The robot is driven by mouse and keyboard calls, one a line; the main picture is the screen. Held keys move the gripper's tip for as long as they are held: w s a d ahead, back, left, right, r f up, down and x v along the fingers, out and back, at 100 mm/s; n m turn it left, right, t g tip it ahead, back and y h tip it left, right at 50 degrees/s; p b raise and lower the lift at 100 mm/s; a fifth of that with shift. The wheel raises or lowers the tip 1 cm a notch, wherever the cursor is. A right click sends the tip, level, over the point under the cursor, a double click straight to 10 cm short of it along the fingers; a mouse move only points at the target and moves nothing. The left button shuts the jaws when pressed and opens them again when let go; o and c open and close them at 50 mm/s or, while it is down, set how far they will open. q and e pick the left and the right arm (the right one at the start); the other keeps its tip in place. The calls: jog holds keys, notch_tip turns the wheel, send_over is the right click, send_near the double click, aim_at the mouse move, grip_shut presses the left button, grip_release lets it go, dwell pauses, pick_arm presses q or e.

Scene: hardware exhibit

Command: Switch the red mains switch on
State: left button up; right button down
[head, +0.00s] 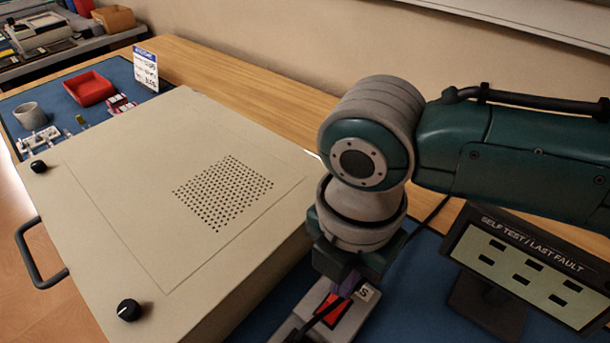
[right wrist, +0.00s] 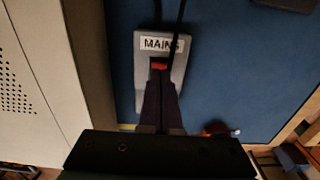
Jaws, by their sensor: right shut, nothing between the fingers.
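The red mains switch (head: 333,311) sits in a light grey block (head: 312,301) on the blue mat, in the lower middle of the head view. In the right wrist view the red switch (right wrist: 158,66) shows just beyond the fingertips, below the white MAINS label (right wrist: 161,44). My right gripper (head: 346,288) is shut and empty, pointing down at the switch. In the right wrist view its closed fingers (right wrist: 159,84) cover part of the block and switch. I cannot tell whether the tips touch the switch. My left gripper is not in view.
A large beige cabinet (head: 110,190) with knobs, a handle and a perforated panel stands left of the block. A self-test display (head: 525,265) stands to the right. A dark cable runs by the block. A red tray (head: 89,88) and a grey cup (head: 30,116) are far left.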

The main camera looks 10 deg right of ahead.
jog(key=shift+f+b, duration=0.75)
jog(key=shift+f, duration=0.2)
dwell(0.5)
jog(key=shift+r, duration=0.15)
notch_tip(320, 180, up, 7)
jog(key=p, duration=0.7)
jog(key=shift+p, duration=0.35)
